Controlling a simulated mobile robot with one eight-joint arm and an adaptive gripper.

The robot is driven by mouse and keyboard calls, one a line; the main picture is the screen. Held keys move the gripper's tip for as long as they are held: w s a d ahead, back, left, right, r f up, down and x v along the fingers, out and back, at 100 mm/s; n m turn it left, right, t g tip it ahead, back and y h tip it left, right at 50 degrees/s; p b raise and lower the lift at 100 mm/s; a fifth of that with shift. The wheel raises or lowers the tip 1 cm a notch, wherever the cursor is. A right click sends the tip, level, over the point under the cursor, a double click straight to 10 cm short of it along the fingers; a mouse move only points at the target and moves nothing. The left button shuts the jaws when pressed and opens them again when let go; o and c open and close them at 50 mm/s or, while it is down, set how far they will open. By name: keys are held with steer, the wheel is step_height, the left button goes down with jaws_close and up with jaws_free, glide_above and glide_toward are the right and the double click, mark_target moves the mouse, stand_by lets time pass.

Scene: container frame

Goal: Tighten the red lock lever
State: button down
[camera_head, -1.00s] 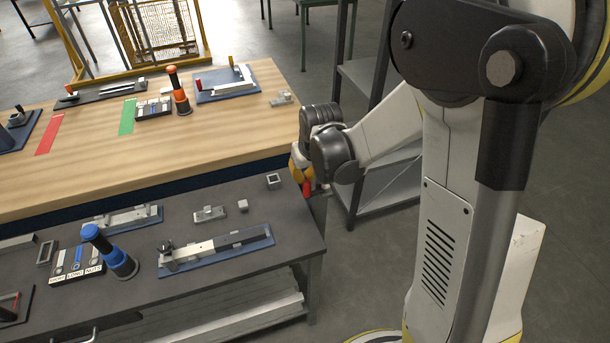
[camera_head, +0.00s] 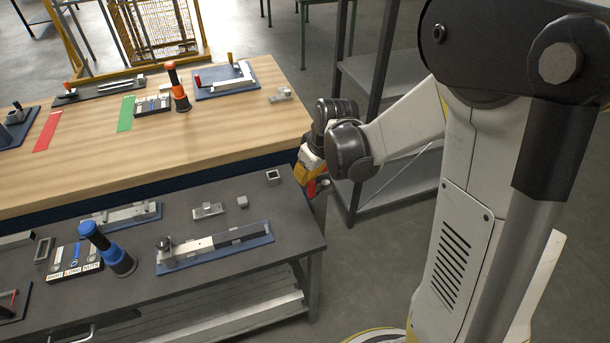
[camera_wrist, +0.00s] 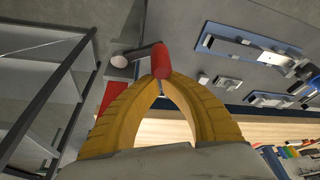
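The red lock lever (camera_wrist: 160,60) shows at my fingertips in the wrist view, as a short red cylinder on a grey arm with a round grey knob-like part (camera_wrist: 119,62). In the head view only a bit of the red lever (camera_head: 312,187) shows, just below my gripper, beside the right end of the dark bench. My gripper (camera_wrist: 162,80) has two yellow curved fingers, with tips drawn together at the lever's end; they look shut on it. In the head view my gripper (camera_head: 306,173) is tilted. The lever's mount is mostly hidden.
The dark bench (camera_head: 290,222) holds a blue fixture (camera_head: 255,240), a blue-handled tool (camera_head: 110,250) and small metal parts. The wooden table (camera_head: 240,120) behind holds an orange-handled tool (camera_head: 177,88) and more fixtures. A grey shelf rack (camera_head: 385,75) stands close behind my arm.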

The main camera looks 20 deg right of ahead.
mark_target(314, 183)
steer(key=s+n, duration=0.1)
steer(key=n, duration=0.1)
steer(key=s+n+g+y+b, duration=0.1)
steer(key=n, duration=0.1)
steer(key=s+d+n, duration=0.1)
steer(key=n, duration=0.1)
steer(key=shift+y, duration=0.4)
steer(key=n, duration=0.1)
steer(key=s+d+n+g, duration=0.1)
steer(key=n, duration=0.1)
steer(key=n+b, duration=0.1)
steer(key=shift+s+d+g, duration=0.3)
steer(key=shift+s+d, duration=0.1)
steer(key=shift+d, duration=0.1)
